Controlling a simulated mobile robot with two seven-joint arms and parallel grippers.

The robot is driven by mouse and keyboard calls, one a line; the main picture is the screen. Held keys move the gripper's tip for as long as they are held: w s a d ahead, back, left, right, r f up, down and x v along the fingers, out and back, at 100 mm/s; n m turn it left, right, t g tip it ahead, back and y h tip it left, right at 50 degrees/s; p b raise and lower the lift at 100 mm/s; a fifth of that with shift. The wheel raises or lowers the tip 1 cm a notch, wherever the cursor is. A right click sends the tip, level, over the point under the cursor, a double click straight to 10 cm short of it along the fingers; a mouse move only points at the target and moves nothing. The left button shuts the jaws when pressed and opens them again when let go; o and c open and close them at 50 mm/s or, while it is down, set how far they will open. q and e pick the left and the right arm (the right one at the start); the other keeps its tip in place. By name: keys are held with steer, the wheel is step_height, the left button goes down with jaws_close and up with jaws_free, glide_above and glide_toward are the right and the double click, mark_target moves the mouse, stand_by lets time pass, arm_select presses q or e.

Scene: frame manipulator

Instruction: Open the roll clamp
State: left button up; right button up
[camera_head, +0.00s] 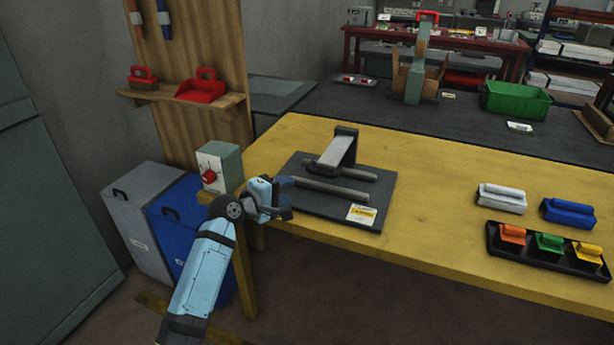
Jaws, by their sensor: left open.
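The roll clamp (337,150) stands on a dark base plate (310,205) on the yellow table. It has a grey slanted arm with a dark upright frame at its upper end. Two grey bars (333,189) lie side by side across the plate, and a yellow-and-white label sits at its front right corner. My left gripper (284,197) is open and empty at the plate's left edge, left of the bars and apart from the clamp arm. My right gripper is not in view.
A grey box with a red knob (209,175) stands at the table's left corner, close to my left wrist. A black tray (548,255) with coloured items, a white block (501,198) and a blue block (568,213) sit right. The table's middle is clear.

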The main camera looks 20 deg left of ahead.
mark_target(319, 174)
arm_select(q)
steer(key=x, duration=0.4)
steer(key=b+x, duration=0.1)
steer(key=x, duration=0.4)
steer(key=b+x, duration=0.1)
steer(key=x, duration=0.4)
steer(key=shift+w+a+r, duration=0.15)
steer(key=shift+w+r, duration=0.1)
steer(key=shift+r, duration=0.15)
jaws_close()
